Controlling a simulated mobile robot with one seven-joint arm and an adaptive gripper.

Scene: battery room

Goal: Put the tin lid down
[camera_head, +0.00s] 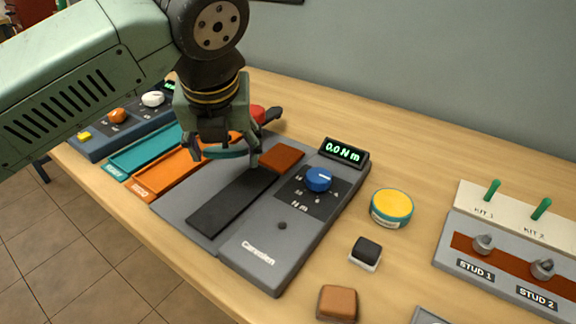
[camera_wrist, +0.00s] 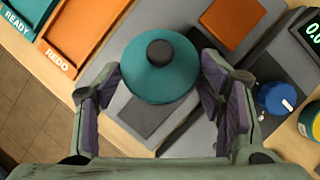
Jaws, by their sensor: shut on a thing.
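The tin lid is a teal disc with a dark round knob; it shows clearly in the wrist view (camera_wrist: 158,78) and as a thin edge in the head view (camera_head: 224,154). My gripper (camera_head: 226,158) is shut on the lid's rim, with a finger on each side, in the wrist view too (camera_wrist: 160,84). The lid hangs above the grey torque tester (camera_head: 260,236), over its dark strip. A round teal tin with a yellow top (camera_head: 391,207) stands on the table to the right of the tester, away from my gripper.
A teal READY tray (camera_head: 143,150) and an orange REDO tray (camera_head: 165,172) lie left of the tester. A black-topped block (camera_head: 366,252), a brown block (camera_head: 337,302) and a stud panel (camera_head: 508,262) stand on the right. Bare wood (camera_head: 440,155) lies behind the tin.

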